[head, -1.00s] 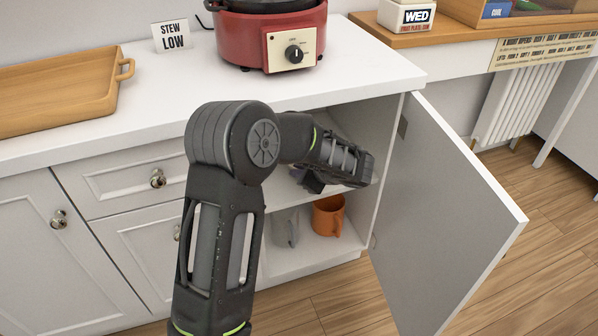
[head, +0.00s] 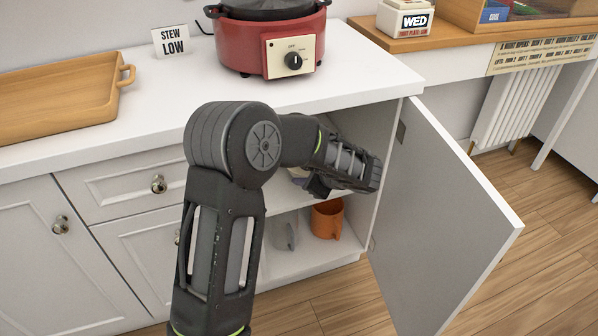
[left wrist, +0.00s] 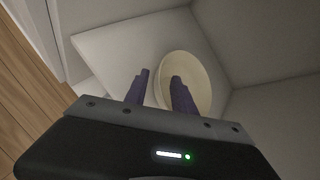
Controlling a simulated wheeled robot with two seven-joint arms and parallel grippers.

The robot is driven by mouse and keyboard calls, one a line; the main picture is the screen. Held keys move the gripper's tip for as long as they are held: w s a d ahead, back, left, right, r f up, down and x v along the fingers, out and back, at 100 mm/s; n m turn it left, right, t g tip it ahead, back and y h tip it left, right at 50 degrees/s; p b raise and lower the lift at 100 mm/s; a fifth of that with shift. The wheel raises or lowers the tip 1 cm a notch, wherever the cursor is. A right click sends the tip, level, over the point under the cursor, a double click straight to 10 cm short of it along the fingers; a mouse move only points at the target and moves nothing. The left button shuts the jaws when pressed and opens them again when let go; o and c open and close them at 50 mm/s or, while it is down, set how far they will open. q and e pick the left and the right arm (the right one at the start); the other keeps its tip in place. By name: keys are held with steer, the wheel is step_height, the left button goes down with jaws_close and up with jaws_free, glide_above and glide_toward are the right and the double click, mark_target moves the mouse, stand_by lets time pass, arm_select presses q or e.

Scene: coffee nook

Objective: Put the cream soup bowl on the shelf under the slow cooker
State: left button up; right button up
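The cream soup bowl (left wrist: 199,72) is inside the open cupboard under the red slow cooker (head: 272,45). In the left wrist view it appears over the pale upper shelf (left wrist: 115,50), near the cupboard's inner wall. My left gripper (left wrist: 160,84) is open, with one purple finger outside the bowl's rim and the other over its inside. I cannot tell whether a finger touches the rim or whether the bowl rests fully on the shelf. In the head view my left gripper (head: 318,188) reaches into the upper compartment and hides most of the bowl. My right gripper is not in view.
The cupboard door (head: 445,215) stands open at the right. An orange mug (head: 327,219) and a grey mug (head: 284,231) stand in the lower compartment. On the counter are a wooden tray (head: 60,95) and a STEW LOW sign (head: 171,40).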

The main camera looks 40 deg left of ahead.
arm_select(q)
steer(key=p+v, duration=0.2)
steer(key=v, duration=0.7)
steer(key=shift+p, duration=0.3)
steer(key=shift+r, duration=0.1)
steer(key=s+d+f+n+h, duration=0.4)
steer(key=s+d+f, duration=0.4)
steer(key=f, duration=0.2)
steer(key=s+d+f+n+g+h, duration=0.1)
steer(key=s+d+f+n+h, duration=0.4)
steer(key=f, duration=0.5)
steer(key=s+d+f+n+g+h, duration=0.1)
steer(key=s+d+f+n+h, duration=0.3)
steer(key=s+d+f+n, duration=0.4)
step_height(320, 180, down, 3)
steer(key=s+d, duration=0.2)
steer(key=shift+s+d+h, duration=0.35)
steer(key=shift+h, duration=0.05)
